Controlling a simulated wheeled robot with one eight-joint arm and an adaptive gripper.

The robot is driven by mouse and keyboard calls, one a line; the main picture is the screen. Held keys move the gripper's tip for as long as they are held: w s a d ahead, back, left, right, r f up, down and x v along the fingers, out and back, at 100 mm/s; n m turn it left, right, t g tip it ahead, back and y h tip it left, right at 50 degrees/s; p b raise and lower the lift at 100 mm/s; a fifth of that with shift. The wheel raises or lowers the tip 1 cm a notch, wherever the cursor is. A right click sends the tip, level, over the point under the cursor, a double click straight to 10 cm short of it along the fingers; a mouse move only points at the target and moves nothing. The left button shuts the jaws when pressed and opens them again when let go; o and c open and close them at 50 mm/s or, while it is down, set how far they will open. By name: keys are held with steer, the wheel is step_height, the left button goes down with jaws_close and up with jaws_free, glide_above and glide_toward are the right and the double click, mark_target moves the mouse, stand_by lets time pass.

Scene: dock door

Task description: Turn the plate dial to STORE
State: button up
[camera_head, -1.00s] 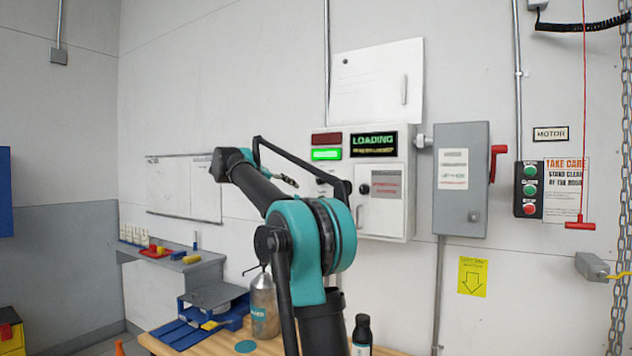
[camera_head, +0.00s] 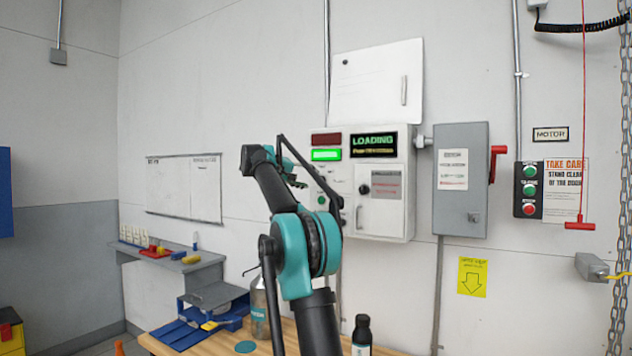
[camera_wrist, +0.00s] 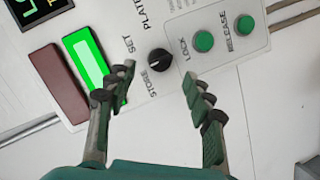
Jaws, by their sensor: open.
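The plate dial (camera_wrist: 159,60) is a small black knob on the white control panel, with the words PLATE, SET and STORE printed around it. I cannot tell clearly which word its pointer faces. My gripper (camera_wrist: 157,78) is open and empty, its two fingertips apart on either side of the dial in the wrist view. I see no contact with the dial. In the head view my gripper (camera_head: 298,182) is in front of the panel's left edge, where the dial cannot be made out.
Green LOCK (camera_wrist: 204,41) and RELEASE (camera_wrist: 245,25) buttons sit beside the dial. A lit green lamp (camera_wrist: 85,60) and a dark red one (camera_wrist: 57,88) are on the other side. A LOADING display (camera_head: 373,144) and another black knob (camera_head: 364,189) are further right.

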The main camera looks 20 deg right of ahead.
mark_target(317, 179)
steer(key=shift+x, duration=2.65)
steer(key=shift+c, duration=0.4)
steer(key=c, duration=1.1)
